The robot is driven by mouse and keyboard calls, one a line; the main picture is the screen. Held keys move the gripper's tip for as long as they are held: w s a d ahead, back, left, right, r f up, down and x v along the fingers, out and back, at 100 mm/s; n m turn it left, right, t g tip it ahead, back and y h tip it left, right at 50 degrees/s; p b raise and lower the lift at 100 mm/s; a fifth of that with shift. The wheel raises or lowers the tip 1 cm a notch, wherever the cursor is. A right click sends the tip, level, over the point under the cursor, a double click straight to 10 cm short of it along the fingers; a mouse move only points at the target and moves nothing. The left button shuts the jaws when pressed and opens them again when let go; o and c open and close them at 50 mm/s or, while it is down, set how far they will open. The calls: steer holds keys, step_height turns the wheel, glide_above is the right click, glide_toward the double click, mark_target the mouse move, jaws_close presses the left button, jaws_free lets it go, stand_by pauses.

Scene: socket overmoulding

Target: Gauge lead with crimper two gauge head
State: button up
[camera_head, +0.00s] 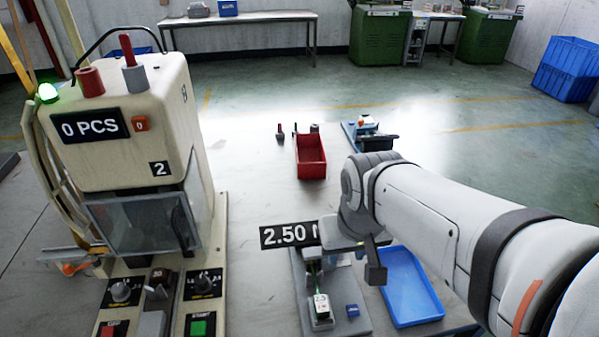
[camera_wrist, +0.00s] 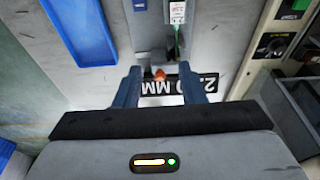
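The gauge head is a grey stand (camera_head: 307,262) with a black display (camera_head: 285,236) showing "2.50 M", its end hidden by my arm. A white tag (camera_head: 321,303) sits on the stand; the wrist view also shows the tag (camera_wrist: 175,12), with a green lead (camera_wrist: 177,42) by the grey block (camera_wrist: 150,57). My gripper (camera_wrist: 158,76) has its two blue fingers apart over the gauge. A small orange tip shows between them, apart from both; what it belongs to is unclear. Crimper two (camera_head: 125,155) stands at left, reading "0 PCS" and "2", with a green lamp lit.
A blue tray (camera_head: 405,287) lies right of the gauge. A small blue block (camera_head: 352,311) sits on the gauge base. A red bin (camera_head: 310,157) and a blue fixture (camera_head: 362,132) stand farther back. Bare table shows between crimper and gauge.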

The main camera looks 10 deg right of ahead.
steer(key=shift+o, duration=0.3)
steer(key=shift+d, duration=0.1)
steer(key=shift+o, duration=0.7)
steer(key=shift+w, duration=0.1)
steer(key=m+g, duration=0.3)
glide_toward(319, 255)
steer(key=shift+w+d+r, duration=0.1)
steer(key=shift+d+r, duration=0.5)
steer(key=shift+w+d+r, duration=0.15)
steer(key=shift+d+r, duration=0.45)
steer(key=shift+w+f, duration=0.2)
steer(key=shift+f, duration=0.05)
step_height(319, 255, down, 8)
steer(key=shift+r, duration=0.2)
steer(key=shift+c, duration=0.4)
jaws_close()
